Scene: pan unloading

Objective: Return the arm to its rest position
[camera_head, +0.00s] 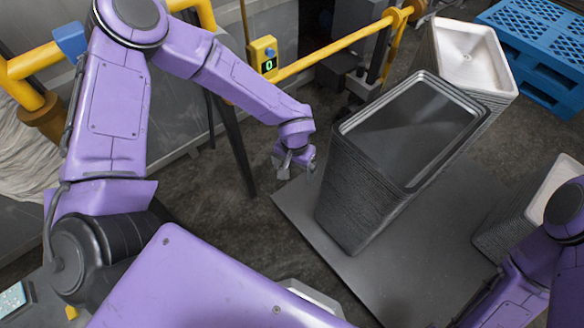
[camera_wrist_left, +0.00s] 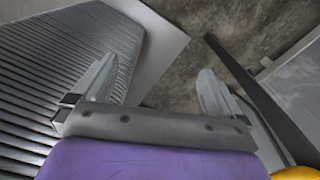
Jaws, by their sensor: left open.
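My left arm comes in from the left in the head view, bent over the yellow rail. Its gripper (camera_head: 294,164) hangs left of a tall stack of dark pans (camera_head: 340,190), apart from it. In the left wrist view the left gripper (camera_wrist_left: 155,88) has its two fingers spread wide with nothing between them. The ribbed side of the pan stack also shows in the left wrist view (camera_wrist_left: 60,65), beside the left finger. My right arm shows at the lower right of the head view; its gripper is out of view.
A grey platform (camera_head: 290,205) bears the dark stack. A stack of white trays (camera_head: 470,60) stands behind it, and another pale stack (camera_head: 535,205) is at the right. A blue pallet (camera_head: 540,40) lies at the back right. The yellow rail (camera_head: 330,50) carries a small counter box (camera_head: 263,57).

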